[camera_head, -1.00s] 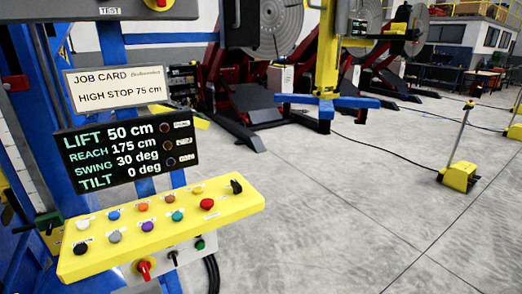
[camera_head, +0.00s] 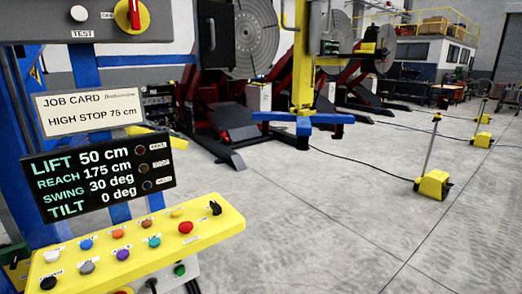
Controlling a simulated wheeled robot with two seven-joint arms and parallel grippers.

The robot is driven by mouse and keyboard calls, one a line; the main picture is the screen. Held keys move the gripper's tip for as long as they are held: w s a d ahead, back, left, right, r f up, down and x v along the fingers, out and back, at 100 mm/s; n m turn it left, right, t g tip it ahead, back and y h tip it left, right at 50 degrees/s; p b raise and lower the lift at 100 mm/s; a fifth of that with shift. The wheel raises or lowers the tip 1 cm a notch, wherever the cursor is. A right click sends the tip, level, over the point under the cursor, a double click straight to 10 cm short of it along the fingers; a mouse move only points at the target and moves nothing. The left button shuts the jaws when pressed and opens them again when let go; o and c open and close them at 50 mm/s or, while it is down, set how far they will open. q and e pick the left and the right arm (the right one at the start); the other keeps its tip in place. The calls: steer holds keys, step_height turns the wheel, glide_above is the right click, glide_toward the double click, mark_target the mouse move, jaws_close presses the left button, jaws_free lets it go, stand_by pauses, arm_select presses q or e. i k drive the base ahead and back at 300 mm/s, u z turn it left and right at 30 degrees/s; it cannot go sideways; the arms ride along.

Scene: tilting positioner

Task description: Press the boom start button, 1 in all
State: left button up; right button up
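The yellow control panel (camera_head: 215,228) stands at the lower left with two rows of coloured buttons. They include a white button (camera_head: 52,256), a blue button (camera_head: 85,244), an orange button (camera_head: 118,234), a purple button (camera_head: 123,255), a teal button (camera_head: 154,241) and a red button (camera_head: 186,227). A green button (camera_head: 180,270) sits on the box below. The labels are too small to read, so I cannot tell which is boom start. The display (camera_head: 100,178) reads lift 50 cm, reach 175 cm, swing 30 deg, tilt 0 deg. Neither gripper is in view.
A job card (camera_head: 100,112) reads high stop 75 cm. An upper box carries a red-and-yellow rotary switch (camera_head: 132,14) and a TEST button (camera_head: 80,17). Grey floor (camera_head: 320,230) is open at right.

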mark_target(181, 271)
steer(key=u, duration=1)
steer(key=k, duration=0.5)
steer(key=u, duration=0.95)
steer(key=i, duration=0.75)
steer(key=z, duration=1.2)
